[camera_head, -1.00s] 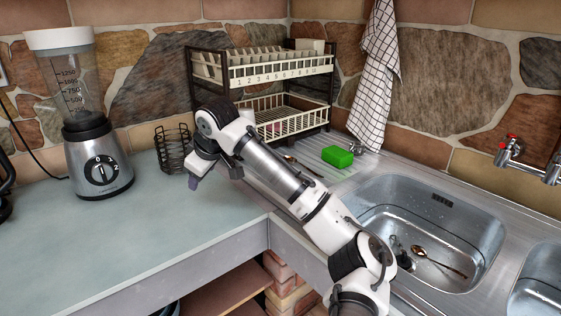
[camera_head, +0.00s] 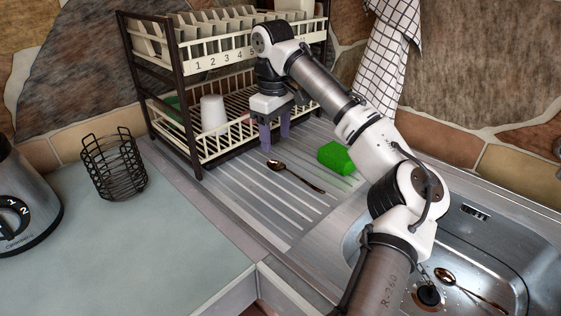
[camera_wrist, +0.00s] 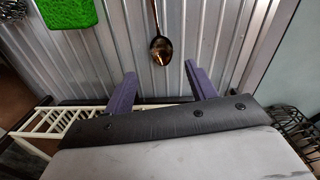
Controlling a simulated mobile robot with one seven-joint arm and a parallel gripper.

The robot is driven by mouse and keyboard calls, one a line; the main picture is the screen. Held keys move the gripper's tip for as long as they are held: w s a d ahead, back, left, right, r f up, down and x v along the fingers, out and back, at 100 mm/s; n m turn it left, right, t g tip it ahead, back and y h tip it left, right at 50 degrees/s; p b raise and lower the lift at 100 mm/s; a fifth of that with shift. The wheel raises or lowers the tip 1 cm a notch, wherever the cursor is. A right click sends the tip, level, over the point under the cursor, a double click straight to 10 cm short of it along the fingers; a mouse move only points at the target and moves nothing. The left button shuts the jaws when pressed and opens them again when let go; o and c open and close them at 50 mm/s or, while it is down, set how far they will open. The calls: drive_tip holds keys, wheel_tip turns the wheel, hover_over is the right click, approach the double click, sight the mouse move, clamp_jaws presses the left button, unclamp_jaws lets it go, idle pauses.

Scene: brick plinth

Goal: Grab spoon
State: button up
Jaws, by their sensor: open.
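A dark bronze spoon (camera_head: 294,174) lies on the ribbed metal drainboard in the head view, its bowl toward the dish rack and its handle toward the sink. A second spoon (camera_head: 467,287) lies in the sink basin. My gripper (camera_head: 275,147) is open and empty, pointing down above the drainboard, close to the first spoon's bowl. In the wrist view, the spoon (camera_wrist: 161,47) lies ahead of my gripper (camera_wrist: 158,82), with its bowl nearest and roughly centred between the two purple fingers. The end of its handle is cut off by the frame.
A green sponge (camera_head: 336,157) lies right of the spoon. A two-tier dish rack (camera_head: 157,104) with dishes and a white cup (camera_head: 213,113) stands behind my gripper. A wire basket (camera_head: 113,163) and a blender (camera_head: 22,200) are at left. The counter (camera_head: 150,245) in front is clear.

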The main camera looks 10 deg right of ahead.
sight(277, 168)
drive_tip(key=f, duration=0.6)
drive_tip(key=shift+s+d+f, duration=0.1)
drive_tip(key=shift+s, duration=0.15)
drive_tip(key=shift+f, duration=0.55)
drive_tip(key=c, duration=1)
drive_tip(key=shift+r, duration=0.15)
